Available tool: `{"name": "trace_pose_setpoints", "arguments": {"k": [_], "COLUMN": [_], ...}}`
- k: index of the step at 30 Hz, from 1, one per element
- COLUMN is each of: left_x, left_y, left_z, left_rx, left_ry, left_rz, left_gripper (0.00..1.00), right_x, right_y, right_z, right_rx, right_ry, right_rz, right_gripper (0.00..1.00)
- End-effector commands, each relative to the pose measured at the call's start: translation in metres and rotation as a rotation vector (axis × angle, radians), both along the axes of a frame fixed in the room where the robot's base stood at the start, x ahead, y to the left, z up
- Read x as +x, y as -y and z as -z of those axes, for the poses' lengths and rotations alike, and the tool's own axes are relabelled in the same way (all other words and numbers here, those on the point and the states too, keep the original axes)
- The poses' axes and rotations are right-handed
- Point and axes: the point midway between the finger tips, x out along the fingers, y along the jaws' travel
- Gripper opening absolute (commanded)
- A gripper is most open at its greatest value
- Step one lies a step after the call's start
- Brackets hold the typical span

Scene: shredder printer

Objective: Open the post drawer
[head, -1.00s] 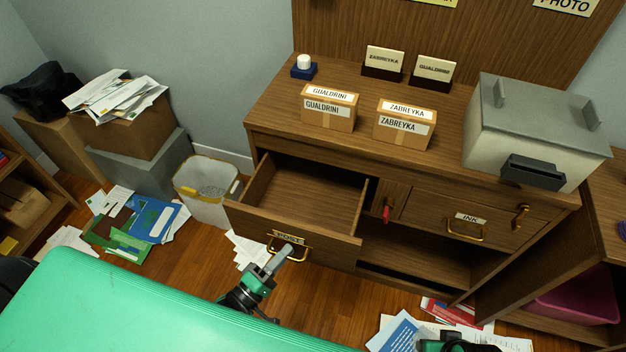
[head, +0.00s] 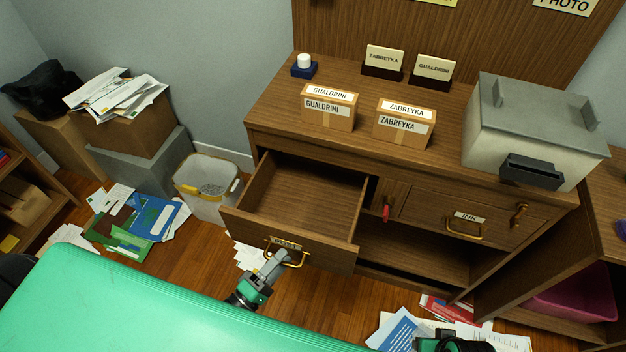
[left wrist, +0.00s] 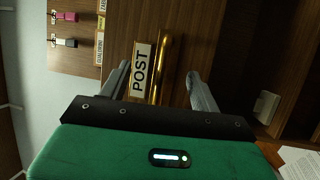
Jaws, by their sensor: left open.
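The post drawer (head: 290,238) is pulled out from the wooden cabinet, and its empty inside shows in the head view. Its brass handle (head: 292,262) sits on the front below the label. In the left wrist view the POST label (left wrist: 140,70) and the upright-looking brass handle (left wrist: 160,68) lie between the fingers. My left gripper (head: 273,262) is open at the handle, with one finger on each side of it; I cannot tell whether they touch. My right gripper (head: 455,343) shows only in part at the bottom edge, and its fingers cannot be made out.
Two labelled boxes (head: 329,108) and a grey-white machine (head: 535,130) stand on top. A waste bin (head: 207,188) is left of the open drawer. Papers (head: 400,330) litter the floor.

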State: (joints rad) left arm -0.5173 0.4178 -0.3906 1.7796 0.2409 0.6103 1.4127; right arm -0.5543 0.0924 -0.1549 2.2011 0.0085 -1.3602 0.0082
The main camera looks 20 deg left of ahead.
Motion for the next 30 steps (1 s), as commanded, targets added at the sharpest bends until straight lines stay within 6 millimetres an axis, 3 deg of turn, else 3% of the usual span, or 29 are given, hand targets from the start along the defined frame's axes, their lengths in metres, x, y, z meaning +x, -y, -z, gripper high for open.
{"name": "trace_pose_setpoints", "arguments": {"k": [21, 30], "left_x": [-0.049, -0.053], "left_y": [-0.023, -0.025], "left_z": [0.010, 0.010], "left_rx": [0.001, 0.000], "left_ry": [-0.003, 0.000], "left_rz": [0.001, 0.000], "left_gripper": [0.64, 0.64], "right_x": [0.000, 0.000], "right_y": [0.000, 0.000], "right_z": [-0.004, -0.004], "right_rx": [0.000, 0.000], "right_ry": [0.000, 0.000], "right_rz": [0.000, 0.000], "right_gripper": [0.49, 0.49]}}
